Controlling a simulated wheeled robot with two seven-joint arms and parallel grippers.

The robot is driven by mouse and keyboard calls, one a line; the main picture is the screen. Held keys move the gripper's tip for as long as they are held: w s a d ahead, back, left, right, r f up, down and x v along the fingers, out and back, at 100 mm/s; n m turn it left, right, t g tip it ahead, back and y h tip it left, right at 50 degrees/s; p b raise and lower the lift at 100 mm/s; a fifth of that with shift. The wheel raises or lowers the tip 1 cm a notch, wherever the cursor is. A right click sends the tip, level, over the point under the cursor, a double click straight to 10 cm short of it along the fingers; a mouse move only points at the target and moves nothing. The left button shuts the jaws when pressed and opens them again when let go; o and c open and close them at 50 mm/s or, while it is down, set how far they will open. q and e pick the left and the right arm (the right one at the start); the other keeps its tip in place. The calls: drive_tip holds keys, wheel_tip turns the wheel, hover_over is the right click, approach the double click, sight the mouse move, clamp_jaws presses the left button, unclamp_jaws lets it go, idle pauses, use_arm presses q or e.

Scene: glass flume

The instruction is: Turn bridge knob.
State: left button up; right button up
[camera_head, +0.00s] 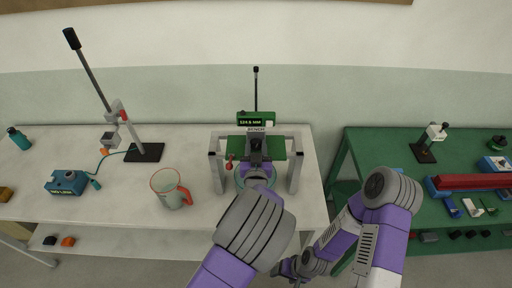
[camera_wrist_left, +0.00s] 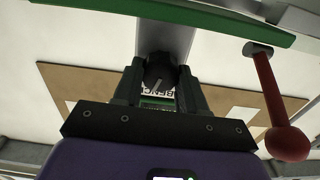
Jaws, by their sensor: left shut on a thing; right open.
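The bridge (camera_head: 216,160) is a grey frame with a green crosspiece, standing on the white bench. A green display box (camera_head: 257,118) with lit digits, too small to read surely, sits above it. My left gripper (camera_head: 256,158) is at the bridge's middle. In the left wrist view the left gripper (camera_wrist_left: 160,85) is shut on the dark round bridge knob (camera_wrist_left: 160,68), which has a pale line on its face. In the head view the gripper mostly hides the knob. My right gripper (camera_head: 284,267) is low in front of the bench, apart from the bridge, its fingers hard to see.
A red-handled lever (camera_head: 230,162) hangs at the bridge's left; its red ball (camera_wrist_left: 288,143) is close beside my left gripper. A clear red-rimmed jug (camera_head: 170,189), a gauge stand (camera_head: 145,152) and a blue box (camera_head: 67,182) stand left. A green bench (camera_head: 380,170) is at right.

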use_arm(q)
drive_tip(key=shift+m+b, duration=0.35)
drive_tip(key=shift+m, duration=2.05)
drive_tip(key=o, duration=1.1)
drive_tip(key=shift+c, duration=0.2)
drive_tip(key=s+b, duration=0.1)
drive_tip(key=s, duration=0.6)
drive_tip(key=shift+s, duration=0.3)
